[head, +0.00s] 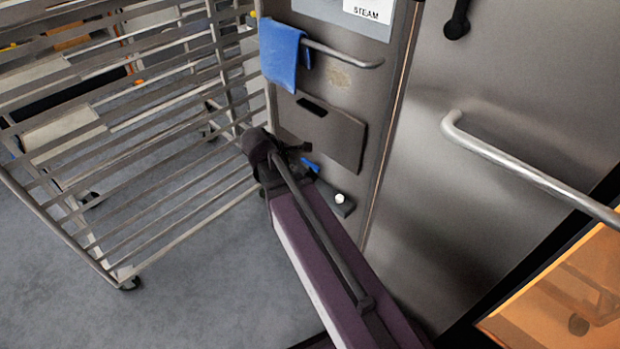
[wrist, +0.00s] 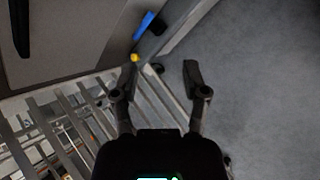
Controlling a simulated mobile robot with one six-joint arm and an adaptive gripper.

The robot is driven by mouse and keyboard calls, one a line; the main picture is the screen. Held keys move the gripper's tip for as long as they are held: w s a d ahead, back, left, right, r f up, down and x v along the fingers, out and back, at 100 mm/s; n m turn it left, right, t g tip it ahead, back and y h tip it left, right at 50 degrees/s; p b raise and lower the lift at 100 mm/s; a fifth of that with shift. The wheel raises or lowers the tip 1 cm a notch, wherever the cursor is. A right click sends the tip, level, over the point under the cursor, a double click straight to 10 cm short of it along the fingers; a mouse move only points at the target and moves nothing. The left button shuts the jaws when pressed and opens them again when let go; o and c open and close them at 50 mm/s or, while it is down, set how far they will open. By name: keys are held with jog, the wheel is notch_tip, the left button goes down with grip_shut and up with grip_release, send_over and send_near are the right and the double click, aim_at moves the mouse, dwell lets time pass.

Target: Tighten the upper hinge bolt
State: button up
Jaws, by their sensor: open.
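My gripper (wrist: 157,80) is open in the wrist view, with its two dark fingers apart and nothing between them. In the head view my arm reaches up to the front of the oven's grey side panel, and the fingers cannot be made out clearly there. I cannot pick out the upper hinge bolt in either view. A small white round part (head: 340,198) sits on a dark piece low on the panel, right of my arm's end; I cannot tell what it is. The steel oven door (head: 430,230) appears shut, with a long bar handle (head: 520,172).
A wheeled steel rack (head: 130,268) stands left of the oven. A blue cloth (head: 281,52) hangs on a rail (head: 345,56) below a STEAM label (head: 368,11). An orange-lit window (head: 560,300) is at lower right. Grey floor (head: 215,285) is clear in front of the rack.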

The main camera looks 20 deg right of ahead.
aim_at(310, 170)
jog(key=w+d+f+n+t+h+b, duration=0.1)
jog(key=w+f+n+b, duration=0.1)
jog(key=f+n+b, duration=0.2)
jog(key=w+f+n+t+h+b, duration=0.1)
jog(key=w+f+n+h+b, duration=0.1)
jog(key=f+b, duration=0.8)
jog(key=w+d+f+n+t+h+b, duration=0.1)
jog(key=w+f+n+b, duration=0.3)
jog(key=b, duration=1.1)
jog(key=shift+w+d+f+n+t+h, duration=0.3)
jog(key=shift+f+n+t+h, duration=0.3)
jog(key=shift+f+n, duration=0.95)
jog(key=shift+d+f+m, duration=0.1)
jog(key=shift+f+m, duration=0.3)
jog(key=shift+m, duration=0.05)
jog(key=shift+b+x, duration=1.25)
jog(key=shift+x, duration=3)
jog(key=shift+w+a+b+x, duration=0.1)
jog(key=shift+w+b+x, duration=0.15)
jog(key=shift+x, duration=0.7)
jog(key=shift+w+a+b+x, duration=0.1)
jog(key=shift+b+x, duration=0.1)
jog(key=shift+x, duration=0.7)
jog(key=shift+w+d+f, duration=0.15)
jog(key=shift+w+d, duration=0.25)
jog(key=shift+d, duration=0.2)
